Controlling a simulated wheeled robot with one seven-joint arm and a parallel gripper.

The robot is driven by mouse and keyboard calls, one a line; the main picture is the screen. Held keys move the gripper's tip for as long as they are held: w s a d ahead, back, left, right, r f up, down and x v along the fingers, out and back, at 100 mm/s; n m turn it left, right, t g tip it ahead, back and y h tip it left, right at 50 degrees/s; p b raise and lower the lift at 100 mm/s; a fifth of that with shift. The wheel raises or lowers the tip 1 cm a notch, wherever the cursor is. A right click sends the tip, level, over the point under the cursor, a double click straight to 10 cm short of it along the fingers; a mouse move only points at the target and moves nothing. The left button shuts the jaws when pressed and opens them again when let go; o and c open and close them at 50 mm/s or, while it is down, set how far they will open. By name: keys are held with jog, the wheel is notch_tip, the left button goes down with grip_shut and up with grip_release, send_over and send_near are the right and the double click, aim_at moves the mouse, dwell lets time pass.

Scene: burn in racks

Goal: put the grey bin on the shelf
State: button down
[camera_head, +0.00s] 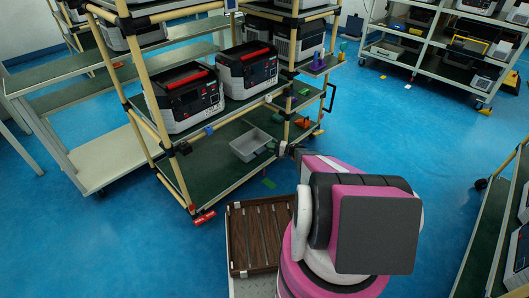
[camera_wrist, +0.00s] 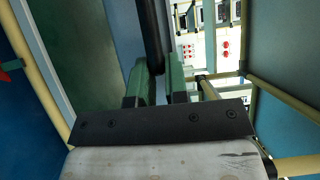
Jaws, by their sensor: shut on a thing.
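The grey bin (camera_head: 246,152) is an open, shallow box at the lower dark green shelf (camera_head: 208,168) of the tube-frame rack. Whether it rests on the shelf or hangs just above cannot be told. My gripper (camera_head: 283,149) is at the bin's right end, partly hidden by a rack post and my arm. In the wrist view, the green fingers of my gripper (camera_wrist: 158,82) are close together with a dark narrow edge between them. I take this as the bin's rim, though its contact is hard to see.
Black-and-grey power units with red handles (camera_head: 247,68) stand on the shelf above. A beige post (camera_head: 288,110) is close to my gripper. Small coloured pieces (camera_head: 301,122) lie near the rack's right side. A brown slatted tray (camera_head: 260,235) is in front. Blue floor is open to the right.

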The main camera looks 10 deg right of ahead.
send_near(254, 147)
jog(key=shift+w+a+r, duration=0.95)
jog(key=shift+a, duration=0.1)
jog(key=shift+s+f, duration=0.1)
jog(key=shift+f, duration=1.8)
jog(key=c, duration=1.1)
grip_release()
jog(key=shift+f, duration=0.1)
